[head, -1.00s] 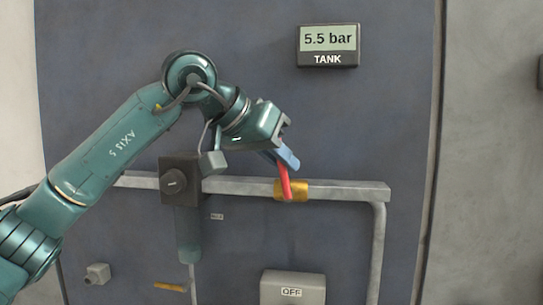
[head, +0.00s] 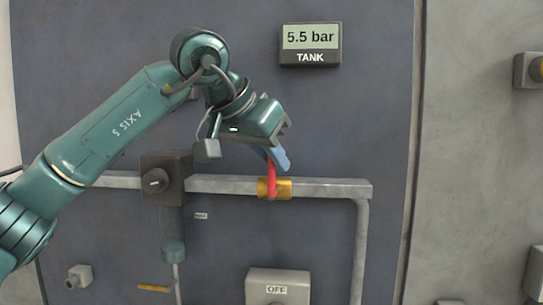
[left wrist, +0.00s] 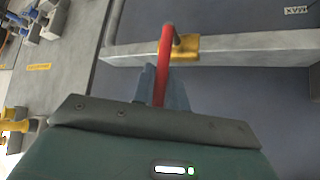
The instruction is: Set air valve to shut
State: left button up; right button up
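The valve with a red lever (head: 271,180) and a brass body (head: 285,187) sits on the grey horizontal pipe. The lever points up from the body, nearly upright. My left gripper (head: 279,157) is above the pipe, its blue fingers at the lever's upper end. In the left wrist view the red lever (left wrist: 163,62) runs between the two blue fingers, which close against its sides; the brass body (left wrist: 186,48) shows beyond. The head view hides part of the grip behind the near finger. My right gripper is not in view.
A tank display (head: 310,44) reads 5.5 bar. A dark box with a knob (head: 155,181) sits on the pipe at left. A grey box marked OFF (head: 278,285) is below the valve. The panel right of my gripper is clear up to the edge.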

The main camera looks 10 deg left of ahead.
pick_arm(q)
jog(key=shift+o, duration=0.6)
jog(key=b+v, duration=0.1)
jog(key=v, duration=1.2)
jog(key=shift+s, duration=0.1)
